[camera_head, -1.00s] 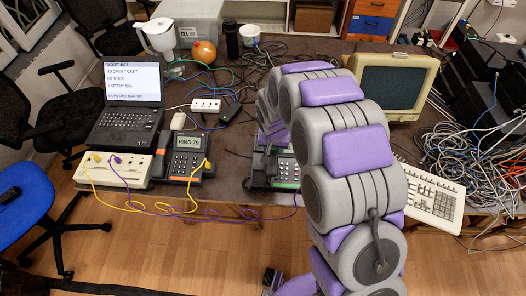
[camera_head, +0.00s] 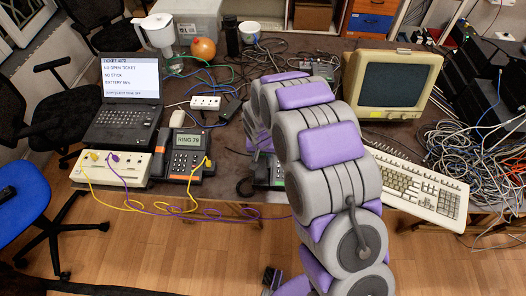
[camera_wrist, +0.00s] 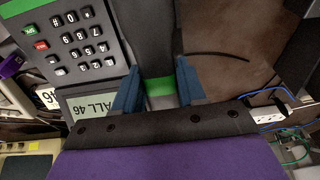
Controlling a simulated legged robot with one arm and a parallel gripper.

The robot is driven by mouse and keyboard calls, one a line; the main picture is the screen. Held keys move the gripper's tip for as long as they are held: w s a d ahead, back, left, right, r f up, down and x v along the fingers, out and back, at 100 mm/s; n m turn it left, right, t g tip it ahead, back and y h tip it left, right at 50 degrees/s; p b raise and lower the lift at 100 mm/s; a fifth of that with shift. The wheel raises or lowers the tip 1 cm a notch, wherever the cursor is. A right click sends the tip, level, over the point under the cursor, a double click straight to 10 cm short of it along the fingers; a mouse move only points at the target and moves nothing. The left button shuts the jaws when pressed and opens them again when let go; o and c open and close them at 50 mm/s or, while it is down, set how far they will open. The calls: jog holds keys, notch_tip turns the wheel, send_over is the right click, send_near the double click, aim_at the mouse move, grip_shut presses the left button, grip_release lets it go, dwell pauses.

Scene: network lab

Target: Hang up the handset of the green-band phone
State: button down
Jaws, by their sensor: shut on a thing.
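My gripper (camera_wrist: 157,72) is shut on the dark handset (camera_wrist: 150,38) in the wrist view, with one blue finger on each side of it. A green band (camera_wrist: 160,89) crosses the handset between the fingers. The green-band phone (camera_wrist: 100,72) lies beside the handset at upper left, with its keypad and a display (camera_wrist: 92,104) reading "CALL 46". In the head view my arm hides most of this phone (camera_head: 277,176) and my gripper. The handset's far end is out of the wrist view, and I cannot tell whether the handset touches its cradle.
Another phone (camera_head: 186,158) with display "RING 79" stands left, beside a white box (camera_head: 108,170) with yellow and purple cables. A laptop (camera_head: 128,112) is behind them. A monitor (camera_head: 392,85), a keyboard (camera_head: 420,187) and tangled cables (camera_head: 468,150) lie right.

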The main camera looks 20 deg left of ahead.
jog(key=shift+a+f, duration=0.1)
jog(key=shift+a, duration=0.05)
jog(key=shift+d+r, duration=0.2)
jog(key=shift+d, duration=0.35)
jog(key=shift+s+a+f, duration=0.1)
jog(key=shift+a+f, duration=0.1)
jog(key=shift+a, duration=0.45)
jog(key=shift+d+r+p, duration=0.15)
jog(key=shift+d+p, duration=0.35)
jog(key=shift+d, duration=0.05)
jog(key=shift+x, duration=0.9)
dwell(0.4)
jog(key=c, duration=0.6)
grip_release()
jog(key=shift+a, duration=0.1)
jog(key=shift+o, duration=0.2)
